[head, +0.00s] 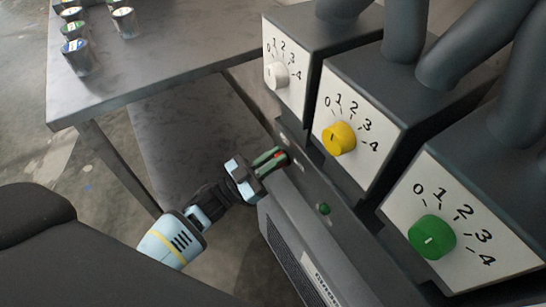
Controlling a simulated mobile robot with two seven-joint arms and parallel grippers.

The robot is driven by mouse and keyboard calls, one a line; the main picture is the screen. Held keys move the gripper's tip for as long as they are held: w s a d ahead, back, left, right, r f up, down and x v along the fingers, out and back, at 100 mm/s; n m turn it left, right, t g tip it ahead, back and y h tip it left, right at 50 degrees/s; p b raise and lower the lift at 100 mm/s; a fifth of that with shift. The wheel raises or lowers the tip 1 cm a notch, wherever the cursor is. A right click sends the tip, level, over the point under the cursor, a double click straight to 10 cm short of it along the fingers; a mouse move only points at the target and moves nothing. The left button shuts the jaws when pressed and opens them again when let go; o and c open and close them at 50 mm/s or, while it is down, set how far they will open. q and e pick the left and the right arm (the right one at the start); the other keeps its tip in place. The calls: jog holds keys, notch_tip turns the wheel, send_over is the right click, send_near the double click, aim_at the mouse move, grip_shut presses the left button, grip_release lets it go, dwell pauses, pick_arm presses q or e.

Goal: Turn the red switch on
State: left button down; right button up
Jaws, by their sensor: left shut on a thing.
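My left gripper (274,159) reaches in from the left to the dark strip below the dial boxes. Its fingers are shut on the red switch (279,155), of which only a small red bit shows between the fingertips. The fingers hide most of the switch, so I cannot tell its position. My right gripper is not in view.
A small green switch (323,209) is on the same strip. Above are boxes with a white dial (276,76), a yellow dial (338,138) and a green dial (432,238). A grey metal table (150,65) with several small cans stands at upper left.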

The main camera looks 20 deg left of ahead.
pick_arm(q)
jog(key=m, duration=0.2)
jog(key=m+g+h, duration=0.1)
jog(key=m+g+h+b, duration=0.1)
jog(key=m, duration=0.1)
jog(key=shift+s+d+f+m, duration=0.15)
jog(key=shift+s+d+m, duration=0.05)
jog(key=shift+d+m, duration=0.1)
jog(key=m+g, duration=0.1)
jog(key=m, duration=0.1)
jog(key=m+g+h, duration=0.1)
jog(key=m, duration=0.1)
jog(key=shift+s+d+f+m+g, duration=0.1)
jog(key=shift+s+d+m+g, duration=0.05)
jog(key=shift+m+g, duration=0.2)
jog(key=shift+s+d+f+m+g, duration=0.1)
jog(key=shift+m+g, duration=0.2)
jog(key=shift+m, duration=0.55)
jog(key=shift+s+d+f+m+g, duration=0.1)
jog(key=shift+m+g, duration=0.15)
jog(key=shift+m, duration=0.95)
jog(key=c, duration=1.4)
grip_release()
jog(key=shift+c, duration=0.2)
